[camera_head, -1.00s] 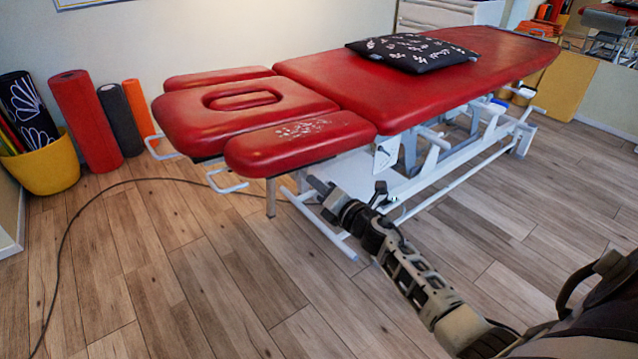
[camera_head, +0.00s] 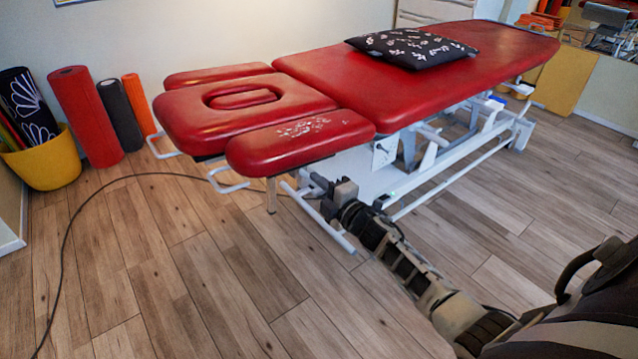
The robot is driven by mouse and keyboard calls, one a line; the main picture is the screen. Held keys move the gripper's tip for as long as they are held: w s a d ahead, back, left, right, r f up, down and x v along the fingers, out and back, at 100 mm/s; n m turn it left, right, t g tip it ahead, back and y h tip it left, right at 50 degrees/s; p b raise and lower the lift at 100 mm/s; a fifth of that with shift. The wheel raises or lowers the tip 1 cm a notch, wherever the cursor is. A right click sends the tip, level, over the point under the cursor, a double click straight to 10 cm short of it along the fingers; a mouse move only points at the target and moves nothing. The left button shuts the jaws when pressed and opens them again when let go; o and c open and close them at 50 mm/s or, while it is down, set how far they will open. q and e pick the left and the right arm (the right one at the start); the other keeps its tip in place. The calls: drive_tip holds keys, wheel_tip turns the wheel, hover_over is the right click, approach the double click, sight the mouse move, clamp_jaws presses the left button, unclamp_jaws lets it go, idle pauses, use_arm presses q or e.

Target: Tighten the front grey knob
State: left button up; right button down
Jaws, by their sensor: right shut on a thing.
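The treatment table has a red padded top; its head section (camera_head: 190,118) and near armrest (camera_head: 300,140) face me. My right gripper (camera_head: 320,183) reaches in from the lower right to just below the near armrest, by the white frame. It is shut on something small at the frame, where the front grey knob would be. The jaws and wrist hide the knob, so I cannot make out its shape. My left gripper is not in view.
A white frame foot (camera_head: 325,228) lies on the floor below my gripper. A black patterned cushion (camera_head: 410,48) rests on the table. A dark cable (camera_head: 75,225) curves over the wooden floor. A yellow basket (camera_head: 48,163) and rolled mats stand at the left.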

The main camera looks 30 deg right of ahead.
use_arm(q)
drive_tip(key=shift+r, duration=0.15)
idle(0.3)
use_arm(e)
drive_tip(key=c, duration=1.4)
unclamp_jaws()
